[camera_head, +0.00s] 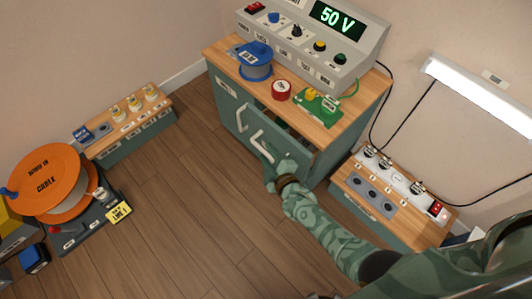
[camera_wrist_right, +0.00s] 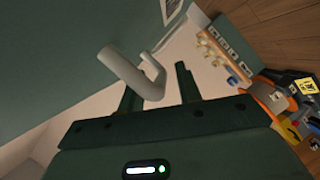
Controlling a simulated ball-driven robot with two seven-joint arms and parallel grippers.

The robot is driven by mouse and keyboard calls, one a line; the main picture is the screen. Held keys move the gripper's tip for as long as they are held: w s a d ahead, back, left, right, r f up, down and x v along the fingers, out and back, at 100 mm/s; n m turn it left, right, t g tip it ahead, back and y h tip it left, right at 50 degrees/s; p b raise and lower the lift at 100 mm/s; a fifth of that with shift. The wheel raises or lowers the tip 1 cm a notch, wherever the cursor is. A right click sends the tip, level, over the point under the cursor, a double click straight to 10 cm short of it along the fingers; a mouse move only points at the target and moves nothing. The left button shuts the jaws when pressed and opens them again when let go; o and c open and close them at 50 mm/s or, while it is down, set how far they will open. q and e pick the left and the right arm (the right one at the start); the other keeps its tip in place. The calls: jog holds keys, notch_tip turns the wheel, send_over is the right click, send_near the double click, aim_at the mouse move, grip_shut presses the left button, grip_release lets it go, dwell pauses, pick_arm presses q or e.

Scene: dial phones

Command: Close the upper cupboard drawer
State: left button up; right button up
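The cupboard (camera_head: 232,107) is dark green with a wooden top and stands at the upper middle of the head view. Its upper drawer (camera_head: 288,138) appears pulled out, with a dark gap showing behind its front. A white bar handle (camera_head: 262,146) is on the drawer front. My right gripper (camera_head: 270,168) is at this handle, its fingers partly hidden by the hand. In the right wrist view the white handle (camera_wrist_right: 135,75) reaches between the two spread fingers of my right gripper (camera_wrist_right: 158,92); I cannot tell whether they touch it. My left gripper is not in view.
A second white handle (camera_head: 242,118) is left of the drawer handle. A low socket bench (camera_head: 385,195) is close on the right.

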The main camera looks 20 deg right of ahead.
aim_at(278, 145)
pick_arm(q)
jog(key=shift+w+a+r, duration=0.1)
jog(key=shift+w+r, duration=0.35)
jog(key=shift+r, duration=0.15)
pick_arm(e)
jog(key=shift+w, duration=0.35)
grip_shut()
jog(key=d, duration=0.2)
jog(key=w+d, duration=0.1)
jog(key=d, duration=0.1)
jog(key=shift+w+f, duration=0.1)
jog(key=shift+w, duration=0.05)
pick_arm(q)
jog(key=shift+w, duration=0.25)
pick_arm(e)
jog(key=shift+w+d, duration=0.1)
jog(key=shift+d, duration=0.05)
grip_release()
jog(key=shift+d, duration=0.1)
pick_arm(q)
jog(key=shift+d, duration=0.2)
